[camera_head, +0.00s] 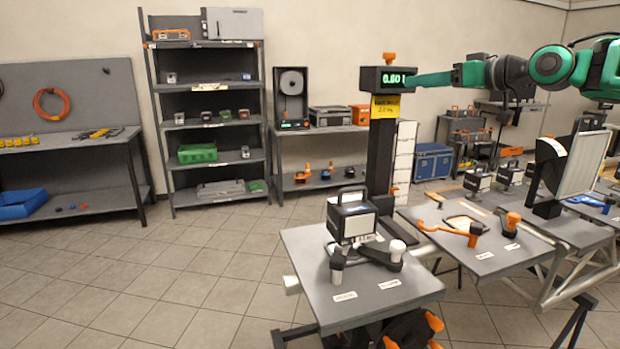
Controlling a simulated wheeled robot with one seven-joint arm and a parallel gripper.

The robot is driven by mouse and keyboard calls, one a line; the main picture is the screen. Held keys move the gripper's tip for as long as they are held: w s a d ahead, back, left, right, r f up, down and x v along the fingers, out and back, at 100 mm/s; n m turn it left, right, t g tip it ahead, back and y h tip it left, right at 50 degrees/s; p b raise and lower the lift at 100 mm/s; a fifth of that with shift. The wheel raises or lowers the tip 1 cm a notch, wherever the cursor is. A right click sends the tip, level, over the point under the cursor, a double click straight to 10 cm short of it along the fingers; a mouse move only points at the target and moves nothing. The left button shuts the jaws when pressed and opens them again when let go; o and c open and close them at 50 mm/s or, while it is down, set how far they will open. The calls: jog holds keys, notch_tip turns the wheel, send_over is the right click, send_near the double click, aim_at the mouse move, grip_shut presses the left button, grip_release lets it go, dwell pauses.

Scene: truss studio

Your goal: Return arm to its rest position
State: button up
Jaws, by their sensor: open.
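My arm (550,66), green and black, reaches in from the upper right edge and stretches level to the left. My gripper (412,80) is at its left end, with green fingers seen from the side. It is open, and I see nothing held in it. The fingers overlap the right part of a black display box (372,79) with green digits, in the picture; I cannot tell whether they touch. The box tops a dark post (380,150) with a yellow label (385,106). The arm's base is out of view.
Below, a grey table (300,262) carries a handled box lamp (352,220) and a black-and-white tool (385,256). Another table (510,262) at right holds orange-handled tools (450,232). A tilted panel (575,163) stands under the arm. Shelving (158,125) lines the back wall; floor at left is clear.

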jog(key=s+d+f+m+g+h, duration=0.2)
jog(key=s+d+f+h, duration=0.15)
jog(key=f, duration=0.75)
jog(key=s+d+f+m+g+h, duration=0.25)
jog(key=s+f+h, duration=0.2)
jog(key=f, duration=0.55)
jog(key=s+d+f+m+g, duration=0.2)
jog(key=s+f, duration=0.4)
jog(key=s, duration=0.7)
jog(key=s+d+f+m+g+h, duration=0.1)
jog(key=s+d+f+m+g, duration=0.1)
jog(key=s, duration=1.1)
jog(key=s+d+f+m+g, duration=0.3)
jog(key=s+f, duration=0.6)
jog(key=s, duration=0.4)
jog(key=shift+f+m+g+h, duration=0.3)
jog(key=shift+f+m+g, duration=0.05)
jog(key=shift+m+g, duration=0.55)
jog(key=shift+d, duration=0.1)
jog(key=shift+w+f, duration=0.25)
jog(key=shift+w, duration=0.4)
